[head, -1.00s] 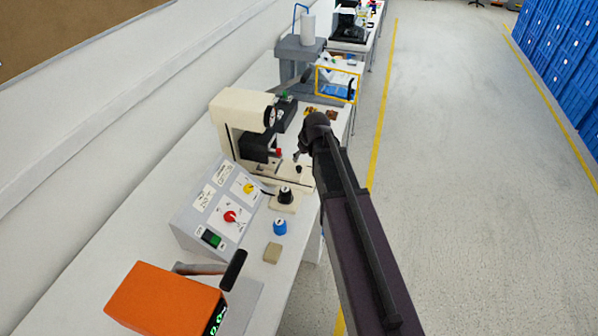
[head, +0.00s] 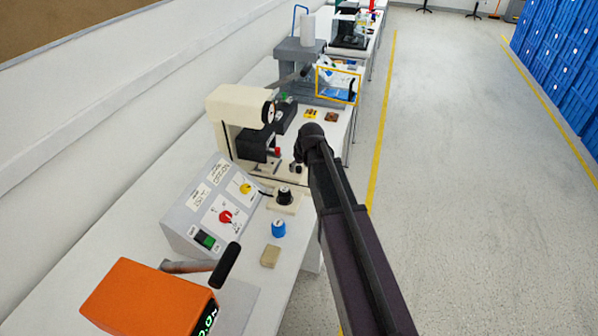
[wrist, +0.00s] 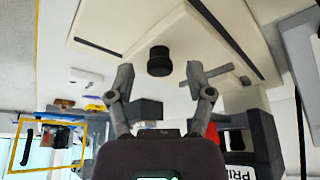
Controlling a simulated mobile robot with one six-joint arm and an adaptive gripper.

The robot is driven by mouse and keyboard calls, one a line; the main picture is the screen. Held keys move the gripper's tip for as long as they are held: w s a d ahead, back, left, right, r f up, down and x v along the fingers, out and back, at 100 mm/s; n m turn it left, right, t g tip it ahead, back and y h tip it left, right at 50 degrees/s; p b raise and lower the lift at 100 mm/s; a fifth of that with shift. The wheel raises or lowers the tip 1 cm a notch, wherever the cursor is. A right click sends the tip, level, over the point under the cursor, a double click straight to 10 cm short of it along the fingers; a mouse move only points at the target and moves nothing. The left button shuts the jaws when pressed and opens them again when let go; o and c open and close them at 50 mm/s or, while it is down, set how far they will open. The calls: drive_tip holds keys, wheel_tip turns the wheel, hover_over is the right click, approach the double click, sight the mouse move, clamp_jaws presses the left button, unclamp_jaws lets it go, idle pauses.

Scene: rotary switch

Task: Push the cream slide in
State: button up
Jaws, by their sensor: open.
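The cream machine (head: 232,105) stands on the bench with its cream base reaching toward the front edge. I take the cream slide (wrist: 130,25) to be the cream part with a black knob (wrist: 159,60) in the wrist view; dark slots run beside it. In that view my gripper (wrist: 160,77) is open, its two fingers on either side of the knob in the picture, with nothing held. I cannot tell the depth gap to the knob. In the head view my gripper (head: 296,165) is small and dark at the base's front end, and my arm partly hides that end.
A grey control box (head: 215,210) with red and yellow knobs, a black knob on a cream plate (head: 285,197), a blue knob (head: 278,228) and a tan block (head: 270,256) are nearer. An orange device (head: 150,300) is at lower left. The aisle is clear.

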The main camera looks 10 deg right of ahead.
drive_tip(key=shift+w+f, duration=0.15)
drive_tip(key=shift+f, duration=0.2)
clamp_jaws()
idle(0.3)
